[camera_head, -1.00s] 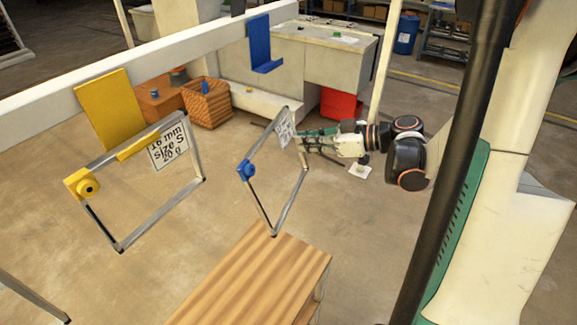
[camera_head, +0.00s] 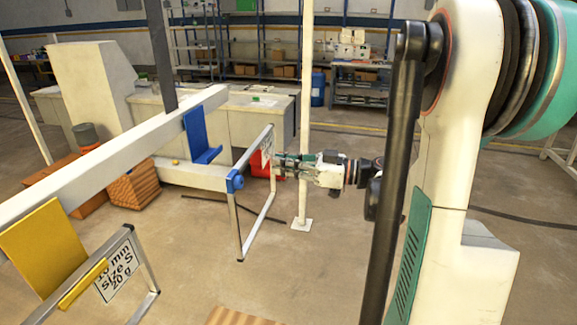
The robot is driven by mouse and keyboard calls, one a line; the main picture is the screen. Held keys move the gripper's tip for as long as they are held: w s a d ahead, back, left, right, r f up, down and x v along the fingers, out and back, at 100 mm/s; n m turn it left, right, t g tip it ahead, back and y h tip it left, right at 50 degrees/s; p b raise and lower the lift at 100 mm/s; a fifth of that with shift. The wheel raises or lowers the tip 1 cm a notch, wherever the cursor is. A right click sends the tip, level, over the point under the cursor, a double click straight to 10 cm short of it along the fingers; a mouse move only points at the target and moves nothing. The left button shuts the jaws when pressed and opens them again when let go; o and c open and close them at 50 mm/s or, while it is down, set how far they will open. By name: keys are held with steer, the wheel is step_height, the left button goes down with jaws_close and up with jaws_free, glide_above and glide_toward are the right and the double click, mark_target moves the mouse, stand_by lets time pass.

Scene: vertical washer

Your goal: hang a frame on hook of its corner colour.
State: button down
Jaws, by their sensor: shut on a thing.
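A metal frame with a blue corner (camera_head: 235,182) hangs in the air left of my gripper (camera_head: 282,165). My gripper is shut on this frame's right side, near its white label. The blue hook (camera_head: 201,137) is fixed to the white rail, up and left of the blue corner and apart from it. The yellow hook (camera_head: 42,247) is nearer on the same rail. A second frame (camera_head: 148,272), with a yellow bar and a label reading "16 mm size S 20 g", is by the yellow hook and partly cut off below. The fingertips are small and partly hidden.
The white rail (camera_head: 110,158) runs from the lower left to the middle. A white post (camera_head: 304,120) rises behind my gripper. A wooden surface (camera_head: 240,317) shows at the bottom edge.

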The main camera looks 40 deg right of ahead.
steer(key=x, duration=1)
steer(key=shift+w+f, duration=0.3)
steer(key=shift+w, duration=0.1)
steer(key=shift+a+b, duration=0.1)
steer(key=shift+b, duration=0.35)
stand_by(0.8)
steer(key=shift+f+b, duration=0.75)
steer(key=shift+f, duration=0.2)
stand_by(0.3)
steer(key=c, duration=1.7)
jaws_free()
steer(key=shift+b+v, duration=0.35)
steer(key=shift+v, duration=4.65)
steer(key=shift+a, duration=0.15)
